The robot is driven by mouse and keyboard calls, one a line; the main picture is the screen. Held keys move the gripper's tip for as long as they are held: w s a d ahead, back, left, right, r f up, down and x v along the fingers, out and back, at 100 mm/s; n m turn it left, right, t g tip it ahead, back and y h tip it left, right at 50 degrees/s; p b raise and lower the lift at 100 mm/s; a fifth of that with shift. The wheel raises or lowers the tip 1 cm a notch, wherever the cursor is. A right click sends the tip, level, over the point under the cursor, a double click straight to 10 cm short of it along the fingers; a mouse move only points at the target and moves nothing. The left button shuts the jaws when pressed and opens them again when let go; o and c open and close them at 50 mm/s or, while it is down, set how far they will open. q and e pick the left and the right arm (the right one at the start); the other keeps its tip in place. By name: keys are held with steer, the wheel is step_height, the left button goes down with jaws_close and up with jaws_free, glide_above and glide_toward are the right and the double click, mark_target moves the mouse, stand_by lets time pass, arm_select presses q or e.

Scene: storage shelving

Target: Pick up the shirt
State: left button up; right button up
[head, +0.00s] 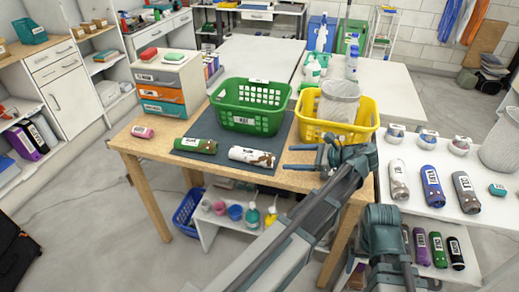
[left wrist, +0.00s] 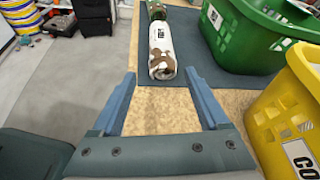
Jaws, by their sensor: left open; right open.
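Two rolled cloth bundles, which look like rolled shirts, lie on the dark mat (head: 222,167) of the wooden table. One is green (head: 195,145); the other is white with brown patches (head: 251,156) and a label. The white roll also shows in the left wrist view (left wrist: 162,45), its brown end nearest me. My left gripper (head: 287,157) is open and empty, just right of the white roll in the head view. In the left wrist view the fingertips (left wrist: 160,74) are spread on either side of the roll's near end, not closed on it. My right gripper's fingers are not visible.
A green basket (head: 251,105) stands behind the rolls. A drawer stack (head: 167,82) and a small pink roll (head: 142,132) are at the left. A white shelf at right holds several rolls.

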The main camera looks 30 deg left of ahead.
mark_target(269, 156)
arm_select(q)
steer(key=shift+w, duration=0.3)
steer(key=b+x, duration=0.3)
steer(key=x, duration=0.5)
steer(key=shift+a, duration=0.35)
arm_select(e)
steer(key=f, duration=0.3)
steer(key=shift+w, duration=0.3)
arm_select(q)
steer(key=shift+f, duration=0.1)
arm_select(e)
steer(key=shift+f, duration=0.1)
arm_select(q)
steer(key=b+x, duration=0.2)
steer(key=x, duration=0.2)
steer(key=shift+s+f, duration=0.1)
steer(key=shift+f, duration=0.05)
steer(key=shift+a+f, duration=0.1)
steer(key=shift+a, duration=0.4)
steer(key=c, duration=1.2)
steer(key=shift+o, duration=0.2)
arm_select(e)
steer(key=shift+f, duration=0.9)
